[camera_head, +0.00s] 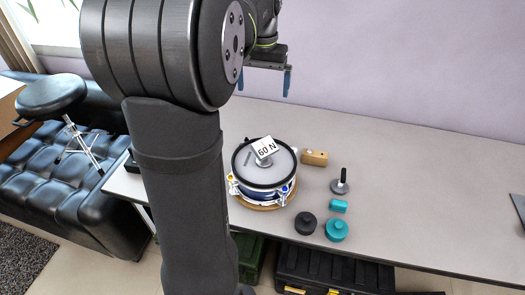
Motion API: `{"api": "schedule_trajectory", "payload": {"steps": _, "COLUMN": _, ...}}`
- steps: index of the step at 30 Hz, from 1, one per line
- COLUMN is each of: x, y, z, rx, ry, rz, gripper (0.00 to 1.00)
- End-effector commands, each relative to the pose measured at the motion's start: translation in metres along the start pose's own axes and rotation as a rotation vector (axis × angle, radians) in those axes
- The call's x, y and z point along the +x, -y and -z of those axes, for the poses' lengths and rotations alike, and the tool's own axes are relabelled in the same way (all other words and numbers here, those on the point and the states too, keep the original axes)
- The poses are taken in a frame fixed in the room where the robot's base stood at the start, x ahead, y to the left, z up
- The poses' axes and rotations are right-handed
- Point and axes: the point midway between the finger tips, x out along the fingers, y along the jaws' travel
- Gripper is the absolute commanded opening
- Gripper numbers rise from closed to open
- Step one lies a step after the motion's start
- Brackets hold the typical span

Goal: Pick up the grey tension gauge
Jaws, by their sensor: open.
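My gripper (264,81) is at the upper middle, high above the table and apart from everything on it. Its two blue fingers are spread and nothing is between them. A snare drum (285,190) stands on the table below it. On the drum's head, a small grey round piece (264,163) sits beneath a white card marked "60 N" (265,147); the card partly hides it. A dark grey round piece with a knob (305,223) lies on the table in front of the drum. I cannot tell for sure which of these is the tension gauge.
A teal knobbed disc (336,231), a teal cylinder (338,206), a black-handled piece on a grey base (340,185) and a wooden block (315,158) lie right of the drum. My arm hides the table's left part.

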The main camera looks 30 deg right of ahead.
Motion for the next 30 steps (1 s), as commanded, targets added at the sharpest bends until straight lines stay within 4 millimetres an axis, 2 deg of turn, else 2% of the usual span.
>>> {"api": "schedule_trajectory", "payload": {"steps": 3, "x": -0.006, "y": 0.000, "z": 0.000, "rx": 0.000, "ry": 0.000, "rz": 0.000, "gripper": 1.00}}
{"api": "schedule_trajectory", "payload": {"steps": 10, "x": -0.007, "y": 0.000, "z": 0.000, "rx": 0.000, "ry": 0.001, "rz": 0.000, "gripper": 1.00}}
{"api": "schedule_trajectory", "payload": {"steps": 11, "x": -0.007, "y": 0.000, "z": 0.000, "rx": 0.000, "ry": 0.001, "rz": 0.000, "gripper": 0.98}}
{"api": "schedule_trajectory", "payload": {"steps": 15, "x": -0.007, "y": 0.000, "z": 0.000, "rx": 0.000, "ry": 0.001, "rz": 0.000, "gripper": 0.71}}
{"api": "schedule_trajectory", "payload": {"steps": 23, "x": -0.006, "y": 0.000, "z": 0.000, "rx": -0.002, "ry": 0.002, "rz": -0.001, "gripper": 0.70}}
{"api": "schedule_trajectory", "payload": {"steps": 26, "x": 0.004, "y": 0.004, "z": -0.003, "rx": -0.039, "ry": 0.020, "rz": -0.031, "gripper": 0.70}}
{"api": "schedule_trajectory", "payload": {"steps": 29, "x": 0.034, "y": 0.015, "z": -0.010, "rx": -0.160, "ry": 0.072, "rz": -0.124, "gripper": 0.70}}
{"api": "schedule_trajectory", "payload": {"steps": 30, "x": 0.050, "y": 0.020, "z": -0.015, "rx": -0.233, "ry": 0.103, "rz": -0.178, "gripper": 0.70}}
